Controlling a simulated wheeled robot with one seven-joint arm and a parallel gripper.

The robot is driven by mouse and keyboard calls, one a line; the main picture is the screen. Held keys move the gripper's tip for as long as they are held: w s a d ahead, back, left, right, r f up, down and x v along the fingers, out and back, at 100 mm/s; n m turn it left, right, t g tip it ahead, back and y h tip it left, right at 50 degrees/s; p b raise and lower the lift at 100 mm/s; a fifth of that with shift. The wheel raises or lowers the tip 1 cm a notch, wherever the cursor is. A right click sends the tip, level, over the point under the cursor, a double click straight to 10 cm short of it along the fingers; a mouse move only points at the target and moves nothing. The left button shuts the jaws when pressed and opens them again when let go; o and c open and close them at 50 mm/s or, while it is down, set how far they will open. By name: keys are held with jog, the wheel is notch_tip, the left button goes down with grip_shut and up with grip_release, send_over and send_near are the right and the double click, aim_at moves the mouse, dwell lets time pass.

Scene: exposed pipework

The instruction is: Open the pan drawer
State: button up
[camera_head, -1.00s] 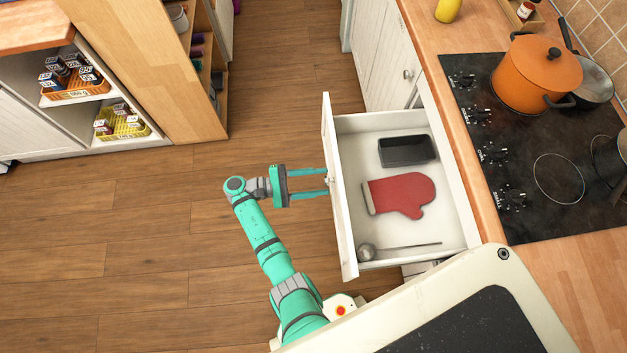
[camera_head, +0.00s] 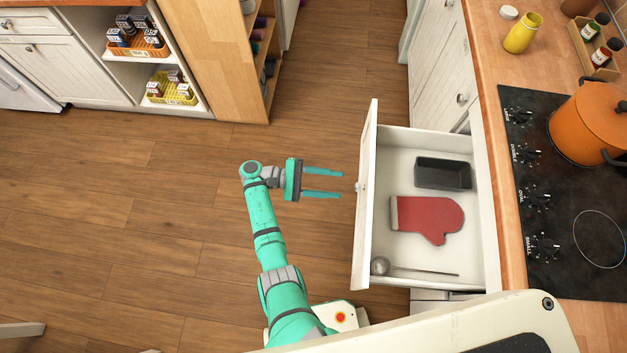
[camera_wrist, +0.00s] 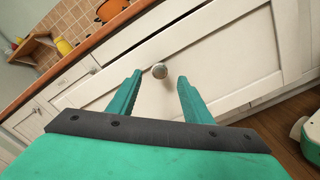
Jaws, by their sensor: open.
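The white pan drawer (camera_head: 365,225) stands pulled out from the counter below the hob. Inside it lie a dark loaf tin (camera_head: 443,173), a red oven mitt (camera_head: 428,218) and a metal ladle (camera_head: 420,271). My gripper (camera_head: 343,184) is open and empty, just left of the drawer front, its fingers pointing at it. In the wrist view the round drawer knob (camera_wrist: 159,71) shows ahead, between and beyond the fingertips of my gripper (camera_wrist: 158,80). The fingers appear clear of the knob.
The black hob (camera_head: 560,200) with an orange pot (camera_head: 592,122) is on the counter at right. Open shelves (camera_head: 155,60) with baskets stand at the far left. The wooden floor (camera_head: 130,220) left of my arm is clear.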

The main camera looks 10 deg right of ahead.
jog(key=shift+v, duration=2.85)
